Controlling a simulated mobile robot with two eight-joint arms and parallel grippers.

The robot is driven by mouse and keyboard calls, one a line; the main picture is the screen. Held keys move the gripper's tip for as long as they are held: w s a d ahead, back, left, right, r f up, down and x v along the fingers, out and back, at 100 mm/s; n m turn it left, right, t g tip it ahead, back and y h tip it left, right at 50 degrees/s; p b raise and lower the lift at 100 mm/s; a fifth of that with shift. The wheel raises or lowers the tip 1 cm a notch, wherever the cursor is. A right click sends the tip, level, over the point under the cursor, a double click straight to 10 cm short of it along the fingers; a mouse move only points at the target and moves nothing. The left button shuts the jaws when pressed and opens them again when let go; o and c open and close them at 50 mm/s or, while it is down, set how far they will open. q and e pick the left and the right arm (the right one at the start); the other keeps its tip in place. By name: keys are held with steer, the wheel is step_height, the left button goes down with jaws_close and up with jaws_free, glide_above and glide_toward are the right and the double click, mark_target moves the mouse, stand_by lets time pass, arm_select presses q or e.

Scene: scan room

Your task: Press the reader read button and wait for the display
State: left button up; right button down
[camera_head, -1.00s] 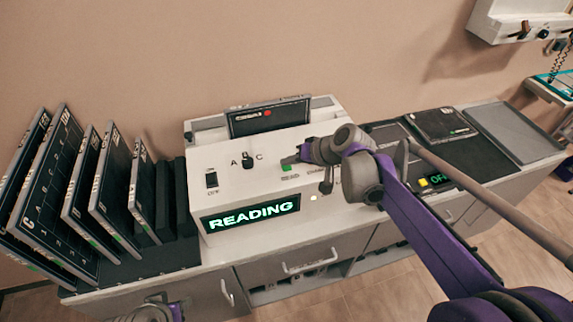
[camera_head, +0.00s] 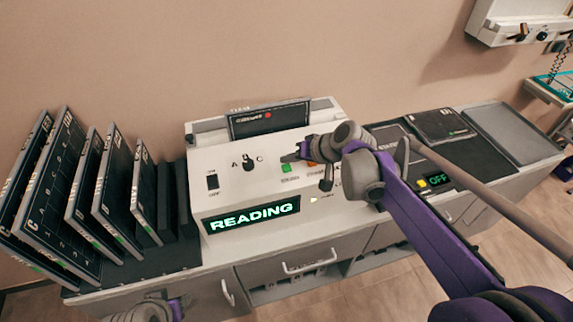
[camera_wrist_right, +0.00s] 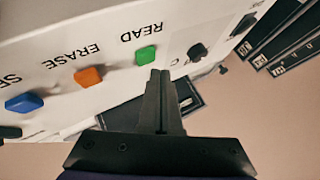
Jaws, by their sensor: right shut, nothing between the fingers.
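The reader (camera_head: 250,190) is a white box on the counter. Its front display (camera_head: 251,215) shows READING in green letters. The green read button (camera_head: 286,168) is on its sloped top panel; it also shows in the right wrist view (camera_wrist_right: 146,55), under the printed word READ. My right gripper (camera_head: 292,158) is shut and empty, just above and behind the green button; in the wrist view its closed fingertips (camera_wrist_right: 159,73) are just short of the button, seemingly apart from it. My left gripper (camera_head: 160,309) shows only partly at the bottom edge, its fingers unclear.
An orange erase button (camera_wrist_right: 89,76) and a blue button (camera_wrist_right: 24,102) sit beside the read button. A selector knob (camera_head: 248,164) and a rocker switch (camera_head: 212,181) are to the left. Dark cassettes (camera_head: 75,190) stand in a rack at left.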

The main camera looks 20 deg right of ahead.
mark_target(289, 170)
steer(key=shift+s, duration=0.1)
steer(key=shift+r, duration=0.4)
steer(key=shift+r+p, duration=1.6)
steer(key=shift+r, duration=0.55)
arm_select(q)
steer(key=r, duration=0.1)
steer(key=w+r, duration=0.1)
steer(key=r, duration=0.2)
steer(key=shift+w+r, duration=0.1)
steer(key=shift+w, duration=0.15)
arm_select(e)
steer(key=shift+f, duration=0.1)
arm_select(q)
steer(key=shift+s, duration=0.1)
arm_select(e)
steer(key=s+d+f+h, duration=0.1)
steer(key=s+f, duration=0.3)
steer(key=s, duration=0.8)
steer(key=s+d+f+n+g+h, duration=0.1)
steer(key=s+f+h, duration=0.3)
steer(key=s, duration=0.8)
steer(key=shift+s+d+f+g+h, duration=0.2)
steer(key=shift+s+f+g+h, duration=0.15)
steer(key=shift+f, duration=0.45)
